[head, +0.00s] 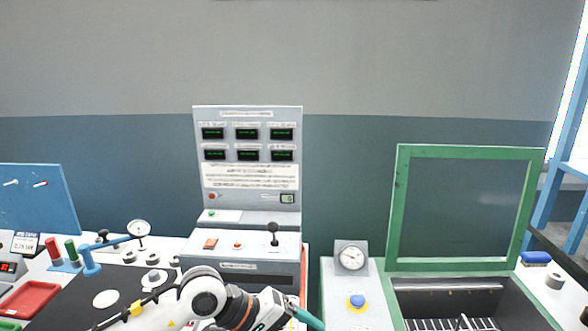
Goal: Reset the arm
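No gripper fingers show there. My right arm and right gripper are not in view. I see nothing held.

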